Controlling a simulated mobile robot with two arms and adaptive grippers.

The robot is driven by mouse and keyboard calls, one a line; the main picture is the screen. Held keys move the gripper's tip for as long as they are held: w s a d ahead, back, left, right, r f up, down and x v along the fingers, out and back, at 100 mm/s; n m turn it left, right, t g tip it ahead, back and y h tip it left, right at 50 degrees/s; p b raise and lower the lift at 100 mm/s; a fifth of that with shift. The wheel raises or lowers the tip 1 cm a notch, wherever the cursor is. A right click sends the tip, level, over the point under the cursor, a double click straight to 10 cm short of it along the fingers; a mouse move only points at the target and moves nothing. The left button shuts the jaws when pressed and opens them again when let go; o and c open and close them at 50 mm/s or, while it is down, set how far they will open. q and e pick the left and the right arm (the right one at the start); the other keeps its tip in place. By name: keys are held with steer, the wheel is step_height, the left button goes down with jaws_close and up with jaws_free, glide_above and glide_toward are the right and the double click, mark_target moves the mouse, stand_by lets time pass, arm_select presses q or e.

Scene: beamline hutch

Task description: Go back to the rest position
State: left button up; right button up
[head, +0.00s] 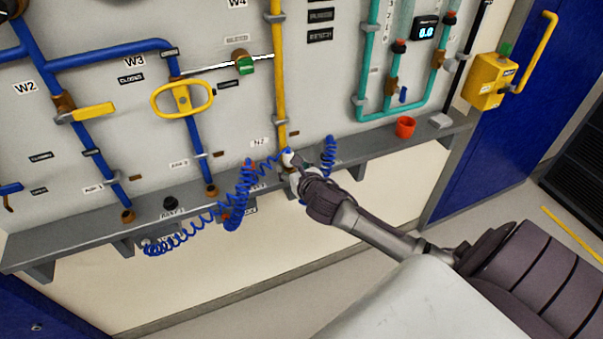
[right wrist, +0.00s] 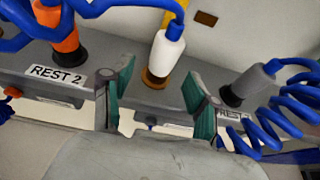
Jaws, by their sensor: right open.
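My right gripper (head: 297,170) is at the shelf under the pipe panel, close to the white connector (head: 287,157) below the yellow pipe. In the right wrist view its two green-padded fingers (right wrist: 158,98) stand wide apart with nothing between them. Beyond the gap, the white connector (right wrist: 167,52) stands upright in a brass-coloured socket, with a blue hose at its top. The fingers look clear of it. My left gripper is not in view.
An orange connector (right wrist: 61,32) stands left at the REST 2 label, and a grey connector (right wrist: 252,83) stands right. Coiled blue hoses (head: 238,200) hang around the shelf (head: 75,228). A red cup (head: 405,127) is farther right. The floor in front shows free room.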

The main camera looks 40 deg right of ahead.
steer(key=v, duration=0.9)
steer(key=s+d+f+m+g, duration=0.15)
steer(key=s+f+m, duration=0.3)
steer(key=f, duration=0.65)
steer(key=s+f+m+g+y, duration=0.1)
steer(key=s+f+m+g, duration=0.2)
steer(key=f+m, duration=0.5)
steer(key=s+f+m+g, duration=0.2)
steer(key=s+f+m, duration=0.15)
steer(key=f, duration=0.95)
steer(key=s+a+f+m+g, duration=0.2)
steer(key=s+a+f+m, duration=0.2)
steer(key=s, duration=0.6)
steer(key=s+a+f+m+g+y, duration=0.1)
steer(key=s+a+f+m+g, duration=0.1)
steer(key=s+a+f+m, duration=0.2)
steer(key=s+a+f+m+g+y, duration=0.1)
steer(key=s+a+f+m, duration=0.3)
steer(key=s+f, duration=0.6)
steer(key=s+m+g, duration=0.1)
steer(key=s+m, duration=0.1)
steer(key=s, duration=0.4)
steer(key=shift+a+f+m, duration=0.3)
steer(key=shift+f+m, duration=0.1)
